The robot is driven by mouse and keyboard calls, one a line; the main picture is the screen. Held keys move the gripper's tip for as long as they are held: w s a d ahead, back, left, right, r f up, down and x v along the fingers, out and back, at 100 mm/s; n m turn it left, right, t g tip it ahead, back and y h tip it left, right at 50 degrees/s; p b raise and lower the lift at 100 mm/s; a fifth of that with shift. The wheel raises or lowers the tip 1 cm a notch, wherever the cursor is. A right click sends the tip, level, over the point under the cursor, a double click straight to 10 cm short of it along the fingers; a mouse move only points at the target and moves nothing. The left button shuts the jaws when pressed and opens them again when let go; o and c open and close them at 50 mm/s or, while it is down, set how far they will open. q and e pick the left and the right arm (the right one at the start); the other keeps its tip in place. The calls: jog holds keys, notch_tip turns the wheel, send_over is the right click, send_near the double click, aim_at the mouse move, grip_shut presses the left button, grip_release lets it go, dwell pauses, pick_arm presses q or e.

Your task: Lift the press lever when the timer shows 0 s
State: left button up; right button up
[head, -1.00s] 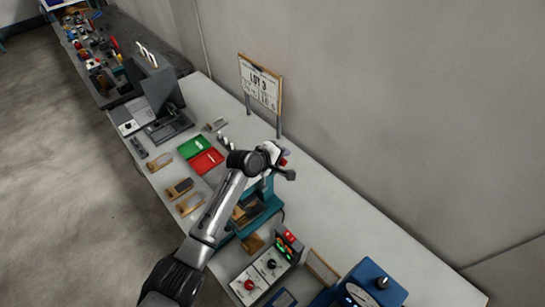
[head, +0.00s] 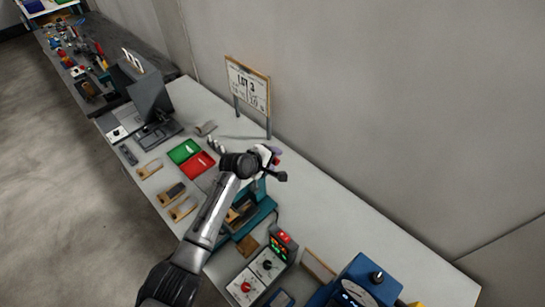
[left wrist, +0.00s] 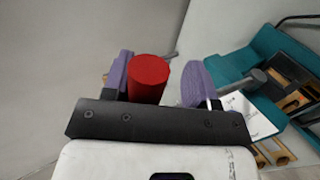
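The teal press (head: 262,206) stands on the grey bench, partly hidden behind my left arm. It also shows at the right of the left wrist view (left wrist: 238,68). The lever's red cylindrical knob (left wrist: 148,80) lies between the purple fingers of my left gripper (left wrist: 158,77), close to the left finger, with a gap to the right one. The gripper is open around the knob. In the head view my left gripper (head: 273,156) is above the press. The timer (head: 281,245) has small lit red and green displays, too small to read. My right gripper is out of view.
A control box (head: 256,280) with knobs and a blue device (head: 362,284) stand nearer. Green (head: 184,151) and red (head: 197,165) trays and wooden-ended pieces (head: 183,208) lie left of the press. A "LOT 3" sign (head: 248,86) stands by the wall. The right bench strip is clear.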

pick_arm(q)
jog(key=shift+r, duration=0.2)
jog(key=shift+s+a+r, duration=0.2)
jog(key=shift+r, duration=0.05)
jog(key=b+v, duration=0.1)
jog(key=v, duration=1.2)
jog(key=shift+f, duration=0.15)
jog(key=shift+a, duration=0.15)
